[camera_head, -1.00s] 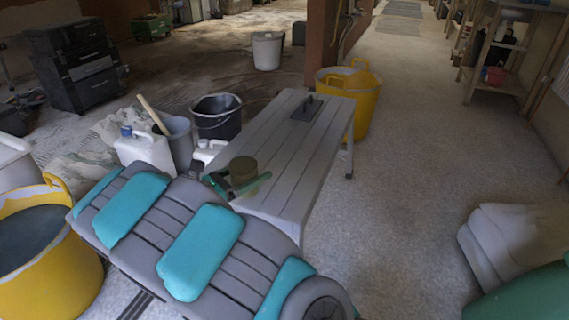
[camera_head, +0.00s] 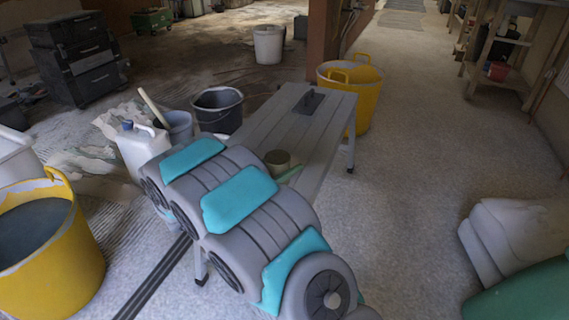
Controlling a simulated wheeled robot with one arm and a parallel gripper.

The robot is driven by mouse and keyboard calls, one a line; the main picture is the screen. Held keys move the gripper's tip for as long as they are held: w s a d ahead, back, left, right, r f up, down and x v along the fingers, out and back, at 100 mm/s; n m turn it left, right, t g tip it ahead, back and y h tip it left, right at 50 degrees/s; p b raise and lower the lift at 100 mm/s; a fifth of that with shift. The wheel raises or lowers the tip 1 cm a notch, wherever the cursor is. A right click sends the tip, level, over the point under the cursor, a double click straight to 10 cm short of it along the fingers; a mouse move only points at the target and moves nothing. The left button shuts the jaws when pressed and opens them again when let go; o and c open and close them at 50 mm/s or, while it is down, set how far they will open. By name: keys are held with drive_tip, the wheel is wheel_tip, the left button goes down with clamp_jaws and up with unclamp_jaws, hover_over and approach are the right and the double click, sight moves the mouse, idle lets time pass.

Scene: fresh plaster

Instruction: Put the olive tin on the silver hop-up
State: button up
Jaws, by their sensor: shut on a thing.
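The olive tin (camera_head: 277,161) is a short, round, dark olive can, seen over the far edge of my arm. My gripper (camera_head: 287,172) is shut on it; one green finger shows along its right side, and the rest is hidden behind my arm. The silver hop-up (camera_head: 322,128) is a long grey slatted bench with a dark handle plate at its far end. The tin appears against the near part of its top. My arm hides the tin's base, so I cannot tell whether it touches the slats.
A yellow tub (camera_head: 364,105) stands beside the hop-up's far right corner. A black bucket (camera_head: 217,112) and a white jerrycan (camera_head: 140,148) stand left of it. The floor to the right is clear, up to pale stacked sacks (camera_head: 515,240).

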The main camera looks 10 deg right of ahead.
drive_tip(key=shift+f, duration=0.15)
drive_tip(key=o, duration=1.5)
drive_tip(key=shift+r, duration=0.25)
drive_tip(key=v, duration=1.2)
